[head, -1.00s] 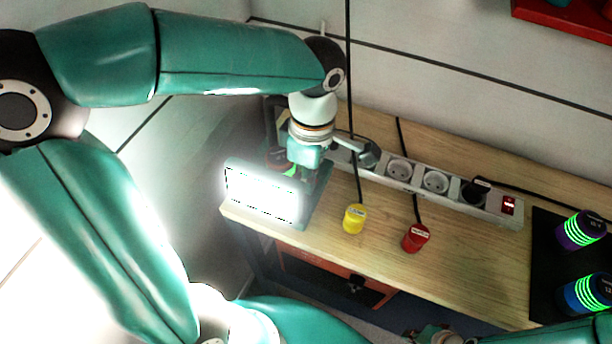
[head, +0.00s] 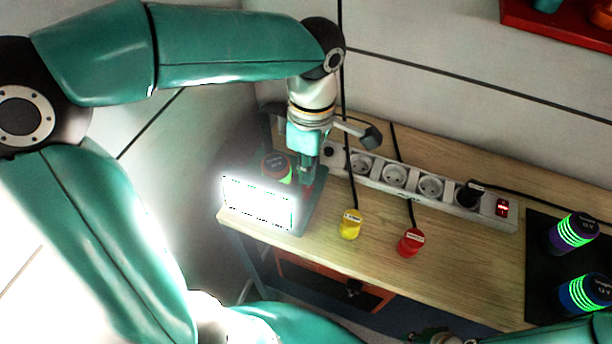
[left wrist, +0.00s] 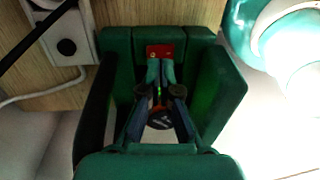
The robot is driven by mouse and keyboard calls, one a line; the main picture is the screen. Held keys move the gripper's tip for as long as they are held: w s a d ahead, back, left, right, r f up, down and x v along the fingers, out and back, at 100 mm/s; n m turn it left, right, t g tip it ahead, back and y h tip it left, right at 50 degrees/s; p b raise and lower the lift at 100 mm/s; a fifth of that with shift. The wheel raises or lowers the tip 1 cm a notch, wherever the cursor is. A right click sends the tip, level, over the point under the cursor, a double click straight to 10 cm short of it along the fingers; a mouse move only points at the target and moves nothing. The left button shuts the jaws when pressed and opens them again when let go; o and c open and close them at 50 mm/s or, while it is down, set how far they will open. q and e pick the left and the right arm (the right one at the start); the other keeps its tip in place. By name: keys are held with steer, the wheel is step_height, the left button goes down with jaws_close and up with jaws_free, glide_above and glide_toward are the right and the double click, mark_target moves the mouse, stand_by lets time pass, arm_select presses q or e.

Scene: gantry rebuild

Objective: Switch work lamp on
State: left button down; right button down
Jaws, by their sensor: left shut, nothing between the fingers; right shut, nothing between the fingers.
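The work lamp (head: 312,212) is a dark green housing at the left end of the bench. Its front panel (head: 258,203) glows bright white. A dark cylinder with green bands (head: 277,167) sits at the lamp's back. In the left wrist view a red switch (left wrist: 160,50) shows on the green housing (left wrist: 118,48). My left gripper (head: 306,180) is shut and empty over the lamp; its fingertips (left wrist: 160,78) appear just below the switch in that view, and I cannot tell whether they touch it. My right gripper (head: 437,337) is only partly visible at the bottom edge.
A power strip (head: 400,177) with a lit red switch (head: 502,207) runs along the bench's back. A yellow plug (head: 350,224) and a red plug (head: 411,242) lie in front. Two green-banded cylinders (head: 574,232) (head: 585,293) stand on a dark mat at right.

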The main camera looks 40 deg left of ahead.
arm_select(q)
steer(key=shift+w+r, duration=0.15)
steer(key=shift+r, duration=1.2)
steer(key=shift+w+r, duration=0.15)
steer(key=shift+r, duration=1.15)
